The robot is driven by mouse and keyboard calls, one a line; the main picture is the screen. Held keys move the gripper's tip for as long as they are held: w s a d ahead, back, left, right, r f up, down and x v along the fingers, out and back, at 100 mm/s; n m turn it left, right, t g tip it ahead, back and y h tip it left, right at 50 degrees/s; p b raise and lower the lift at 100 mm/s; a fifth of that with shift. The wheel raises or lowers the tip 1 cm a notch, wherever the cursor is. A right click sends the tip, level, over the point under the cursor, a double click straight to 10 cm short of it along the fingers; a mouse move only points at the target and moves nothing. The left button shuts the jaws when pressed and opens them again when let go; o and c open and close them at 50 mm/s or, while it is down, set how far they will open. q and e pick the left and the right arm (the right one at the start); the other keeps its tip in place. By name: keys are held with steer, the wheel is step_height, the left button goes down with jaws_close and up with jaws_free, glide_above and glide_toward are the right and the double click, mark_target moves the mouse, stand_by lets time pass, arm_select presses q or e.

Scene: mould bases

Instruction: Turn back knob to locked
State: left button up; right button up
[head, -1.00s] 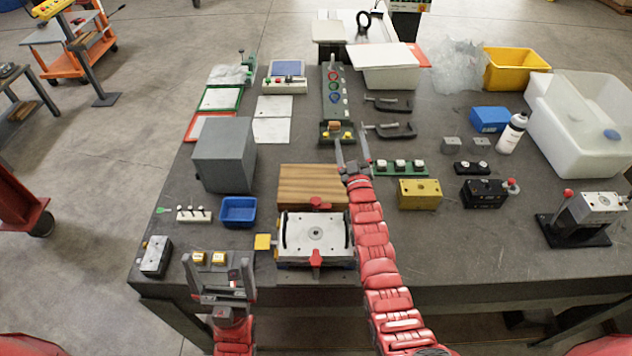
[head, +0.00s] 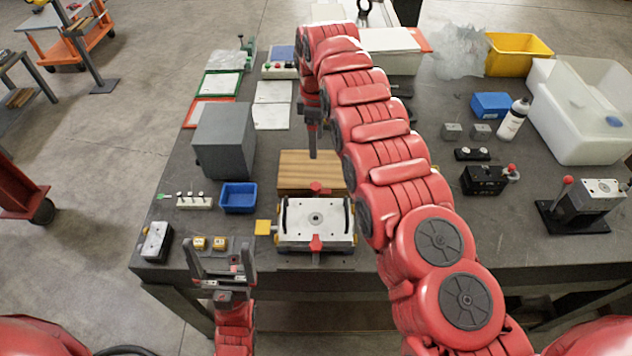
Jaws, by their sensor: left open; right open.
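The mould base (head: 293,219) is a pale metal plate block near the table's front edge, with black side handles and a round centre hole. The red back knob (head: 319,188) is on its far edge, in front of a wooden block (head: 292,172). A red front knob (head: 316,243) is on its near edge. My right gripper (head: 312,154) points down, open and seen edge-on, over the wooden block and behind the back knob, apart from it. My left gripper (head: 220,262) is open and empty at the front edge, left of the mould base.
A grey box (head: 223,140) and a blue tray (head: 238,197) stand left of the mould base. A yellow square (head: 263,227) sits at its left side. My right arm hides much of the table's middle. Black fixtures (head: 485,180) stand to the right.

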mark_target(316, 185)
step_height(316, 185, down, 16)
steer(key=b, duration=1.4)
steer(key=shift+w+r, duration=0.15)
steer(key=shift+r, duration=0.05)
steer(key=shift+f, duration=0.85)
jaws_close()
